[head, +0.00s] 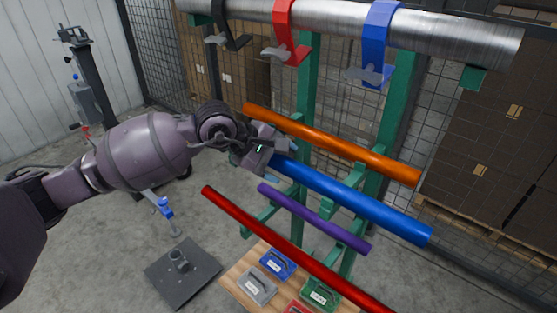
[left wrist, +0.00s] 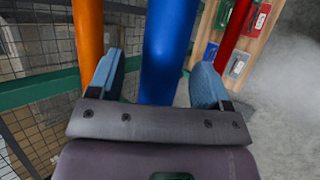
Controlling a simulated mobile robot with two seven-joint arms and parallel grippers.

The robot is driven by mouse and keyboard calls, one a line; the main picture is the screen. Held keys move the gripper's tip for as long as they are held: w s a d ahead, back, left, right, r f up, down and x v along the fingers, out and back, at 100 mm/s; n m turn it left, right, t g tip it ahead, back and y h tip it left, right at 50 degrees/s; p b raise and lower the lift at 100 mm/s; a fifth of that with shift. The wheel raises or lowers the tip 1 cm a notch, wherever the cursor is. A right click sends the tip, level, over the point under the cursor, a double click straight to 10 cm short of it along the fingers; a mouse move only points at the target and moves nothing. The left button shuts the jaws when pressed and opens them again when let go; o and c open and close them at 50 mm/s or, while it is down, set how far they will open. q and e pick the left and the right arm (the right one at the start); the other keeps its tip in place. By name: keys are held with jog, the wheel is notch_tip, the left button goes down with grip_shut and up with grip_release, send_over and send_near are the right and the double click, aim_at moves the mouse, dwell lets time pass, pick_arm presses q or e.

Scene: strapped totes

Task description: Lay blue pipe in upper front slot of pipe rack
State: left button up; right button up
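The blue pipe (head: 350,198) slants across the green pipe rack (head: 306,90), in front of and a little below the orange pipe (head: 330,143). It appears to lie on the rack's upper arms, but the contact is partly hidden. My left gripper (head: 277,158) is at the blue pipe's left end. In the left wrist view its two blue-grey fingers stand on either side of the blue pipe (left wrist: 168,45), with gaps showing between fingers and pipe. The gripper is open around the pipe end. My right gripper is not in view.
A purple pipe (head: 312,217) and a long red pipe (head: 270,235) lie lower and nearer. A wooden board (head: 238,283) with several coloured cases is below. A steel tube (head: 440,32) with black, red and blue clamps crosses above. Mesh fencing stands behind.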

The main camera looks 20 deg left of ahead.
pick_arm(q)
jog(key=shift+f, duration=0.1)
jog(key=v, duration=1.1)
jog(key=s+d+f+n+h, duration=0.45)
jog(key=d+n+h, duration=0.2)
jog(key=n, duration=0.25)
jog(key=s+a+f+m+t+y, duration=0.2)
jog(key=a+f+m+t+y, duration=0.3)
jog(key=m, duration=0.7)
jog(key=s+a+f+m+t+y, duration=0.1)
jog(key=f+m+t, duration=0.2)
jog(key=f+m, duration=0.65)
jog(key=s+a+f+m+t+y, duration=0.2)
jog(key=a+f+m+t+y, duration=0.15)
jog(key=m, duration=1.05)
jog(key=s+f+n+g+y, duration=0.4)
jog(key=s+f+n+g, duration=0.2)
jog(key=s+f+n, duration=0.6)
notch_tip(320, 180, down, 2)
jog(key=shift+s+a+f+n, duration=0.15)
jog(key=shift+s+a+n, duration=0.1)
jog(key=shift+n, duration=0.4)
